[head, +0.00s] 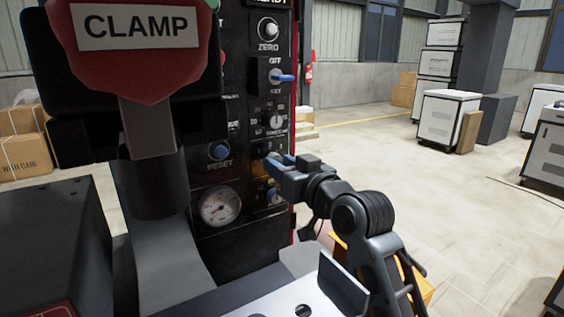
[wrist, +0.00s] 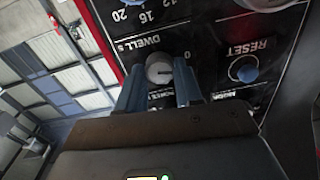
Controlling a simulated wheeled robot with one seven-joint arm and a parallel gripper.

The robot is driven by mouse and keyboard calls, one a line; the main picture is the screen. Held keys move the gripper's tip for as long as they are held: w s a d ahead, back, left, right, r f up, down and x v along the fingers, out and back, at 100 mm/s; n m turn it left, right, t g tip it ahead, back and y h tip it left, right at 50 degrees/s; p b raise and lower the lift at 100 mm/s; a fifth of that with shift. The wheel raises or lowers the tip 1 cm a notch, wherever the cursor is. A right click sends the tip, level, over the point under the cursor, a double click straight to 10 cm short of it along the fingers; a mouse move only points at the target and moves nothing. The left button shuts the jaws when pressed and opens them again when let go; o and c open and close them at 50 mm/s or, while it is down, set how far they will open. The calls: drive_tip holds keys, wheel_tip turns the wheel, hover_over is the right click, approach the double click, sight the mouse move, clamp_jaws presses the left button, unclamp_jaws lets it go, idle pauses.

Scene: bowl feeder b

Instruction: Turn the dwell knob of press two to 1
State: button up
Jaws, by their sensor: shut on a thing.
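Above it on the panel are a selector dial (head: 276,121), a blue lever switch (head: 282,77) and the ZERO knob (head: 268,29). A blue RESET button (head: 219,151) and a gauge (head: 220,206) sit left. A red CLAMP sign (head: 140,40) stands in front.

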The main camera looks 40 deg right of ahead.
drive_tip(key=m+p, duration=0.3)
drive_tip(key=m, duration=0.3)
idle(0.6)
drive_tip(key=o, duration=1)
drive_tip(key=shift+o, duration=0.2)
drive_tip(key=shift+s, duration=0.15)
drive_tip(key=s+a+b, duration=0.1)
drive_tip(key=s, duration=0.6)
drive_tip(key=shift+s+a+f, duration=0.15)
drive_tip(key=shift+s+a, duration=0.05)
drive_tip(key=shift+f, duration=0.1)
